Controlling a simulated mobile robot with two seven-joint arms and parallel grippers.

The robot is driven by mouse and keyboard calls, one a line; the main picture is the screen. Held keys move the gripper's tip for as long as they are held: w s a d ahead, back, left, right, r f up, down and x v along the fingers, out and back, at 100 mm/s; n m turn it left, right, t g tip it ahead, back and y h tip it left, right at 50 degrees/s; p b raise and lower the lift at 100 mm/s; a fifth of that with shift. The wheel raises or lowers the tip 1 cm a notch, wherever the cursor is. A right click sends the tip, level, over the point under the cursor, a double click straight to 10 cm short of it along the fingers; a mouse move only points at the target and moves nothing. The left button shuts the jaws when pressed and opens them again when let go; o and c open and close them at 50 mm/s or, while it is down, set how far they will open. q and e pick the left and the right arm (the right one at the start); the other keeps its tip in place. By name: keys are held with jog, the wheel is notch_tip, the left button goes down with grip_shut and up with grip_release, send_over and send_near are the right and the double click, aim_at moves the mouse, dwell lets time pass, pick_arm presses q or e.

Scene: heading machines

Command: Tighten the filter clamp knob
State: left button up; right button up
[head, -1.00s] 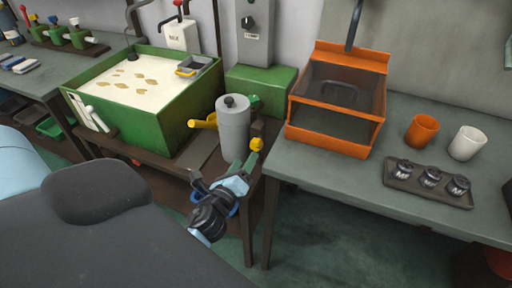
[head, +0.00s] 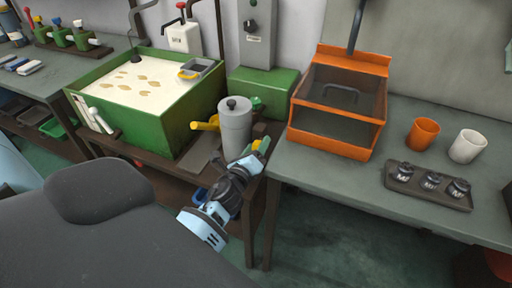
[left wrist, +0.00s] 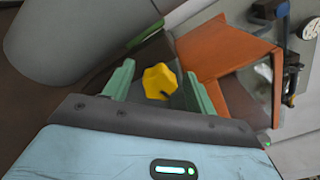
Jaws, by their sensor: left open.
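The grey filter cylinder (head: 235,128) stands upright on the low brown bench, with a dark knob on its lid and a yellow handle (head: 205,124) on its left. The yellow clamp knob (left wrist: 159,82) is lobed and shows clearly in the left wrist view, between my two green fingers. My left gripper (head: 260,150) is open at the right side of the cylinder, with a finger on each side of the knob and gaps visible. In the head view the gripper mostly hides the knob. The cylinder (left wrist: 75,38) also fills the upper left of the wrist view. My right gripper is not in view.
The green tank (head: 150,110) of cream liquid stands left of the cylinder. The orange bin (head: 335,105) sits on the right table, whose edge is close to my left gripper. Cups and a dark tray (head: 428,188) stand further right.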

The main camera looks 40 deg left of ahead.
pick_arm(q)
jog(key=shift+c, duration=0.4)
jog(key=c, duration=0.9)
jog(key=shift+n, duration=0.3)
jog(key=n, duration=0.2)
jog(key=shift+f+n, duration=0.1)
jog(key=shift+n, duration=0.3)
jog(key=n, duration=0.4)
jog(key=shift+n, duration=0.3)
jog(key=n, duration=0.5)
jog(key=shift+f+n+p, duration=0.1)
jog(key=shift+n+p, duration=0.2)
jog(key=shift+n, duration=0.1)
jog(key=shift+f+n, duration=0.1)
jog(key=shift+n, duration=0.8)
